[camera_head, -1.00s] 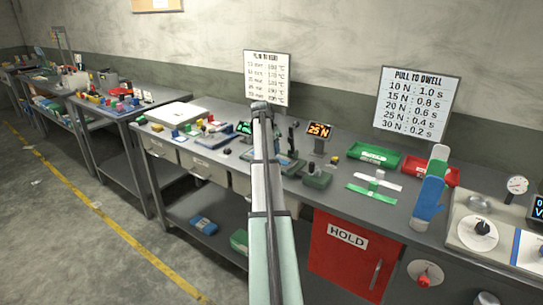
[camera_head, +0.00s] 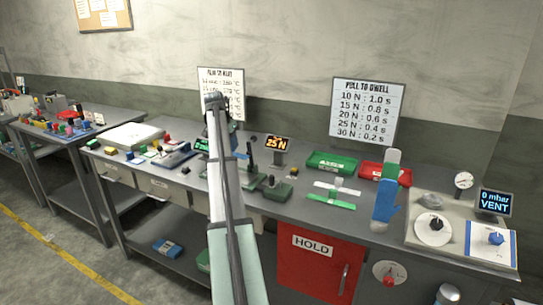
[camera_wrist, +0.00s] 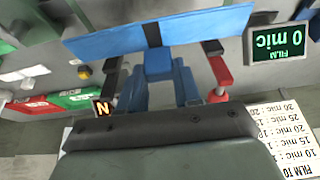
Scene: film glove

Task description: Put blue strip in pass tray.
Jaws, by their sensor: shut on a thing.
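The blue strip (camera_wrist: 205,28) crosses the top of the wrist view, long and flat, with a dark band at its middle. My gripper (camera_wrist: 160,62) is shut on it near the middle, and the strip is raised off the bench. In the head view my arm hides most of the gripper; a bit of blue (camera_head: 233,127) shows just right of the arm. The green tray (camera_head: 332,163), likely the pass tray, lies flat at the back of the bench, right of the gripper. It also shows at the left in the wrist view (camera_wrist: 78,98). Its label is too small to read.
A red tray (camera_head: 386,174) lies right of the green one. A lit 25 N display (camera_head: 277,143) stands between my arm and the green tray.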

